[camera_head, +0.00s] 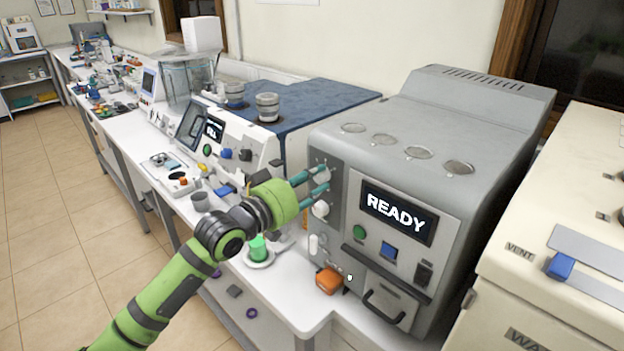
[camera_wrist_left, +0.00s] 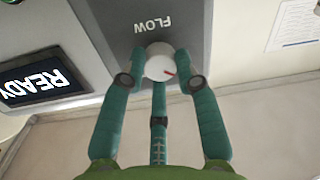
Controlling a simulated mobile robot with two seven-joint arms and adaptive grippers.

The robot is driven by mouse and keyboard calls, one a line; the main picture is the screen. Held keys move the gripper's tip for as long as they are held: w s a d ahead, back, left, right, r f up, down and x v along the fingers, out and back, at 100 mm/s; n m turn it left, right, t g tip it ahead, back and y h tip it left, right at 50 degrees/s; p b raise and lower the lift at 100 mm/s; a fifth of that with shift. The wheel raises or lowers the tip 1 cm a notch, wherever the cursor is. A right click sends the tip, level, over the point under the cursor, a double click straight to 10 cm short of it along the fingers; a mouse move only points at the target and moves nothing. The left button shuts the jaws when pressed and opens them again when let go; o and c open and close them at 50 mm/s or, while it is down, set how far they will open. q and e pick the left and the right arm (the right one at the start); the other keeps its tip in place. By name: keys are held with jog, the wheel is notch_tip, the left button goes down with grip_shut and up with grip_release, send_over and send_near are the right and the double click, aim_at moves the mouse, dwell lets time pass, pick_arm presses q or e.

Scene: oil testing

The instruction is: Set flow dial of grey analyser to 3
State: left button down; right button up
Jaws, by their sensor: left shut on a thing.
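The grey analyser (camera_head: 455,130) stands at the right of the bench, and its display (camera_head: 398,213) reads READY. Its display also shows upside down in the left wrist view (camera_wrist_left: 35,86). The white flow dial (camera_wrist_left: 158,62) has a red mark pointing right and slightly down in the left wrist view. The label FLOW (camera_wrist_left: 153,25) shows beside it, upside down. My left gripper (camera_head: 325,180) reaches the dark panel on the analyser's front. In the left wrist view my left gripper (camera_wrist_left: 160,80) is shut on the flow dial, one finger on each side. No scale numbers are readable. My right gripper is out of view.
A second white knob (camera_head: 320,208) sits just below my fingers. An orange block (camera_head: 328,280) lies on the bench before the analyser. A green item (camera_head: 258,247) stands on a white dish. A blue-topped machine (camera_head: 310,105) stands left, a cream machine (camera_head: 555,230) right.

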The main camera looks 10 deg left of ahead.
pick_arm(q)
jog(key=shift+a+r, duration=0.1)
jog(key=shift+r, duration=0.15)
jog(key=shift+m+h+p, duration=0.2)
jog(key=shift+m+h, duration=0.15)
jog(key=shift+m, duration=4.8)
jog(key=shift+m+h+p, duration=0.15)
jog(key=shift+m+h, duration=0.2)
jog(key=shift+m, duration=4.8)
jog(key=shift+f, duration=0.1)
jog(key=c, duration=1.1)
grip_release()
jog(key=shift+o, duration=0.9)
jog(key=shift+s+d+f, duration=0.1)
jog(key=shift+d, duration=0.15)
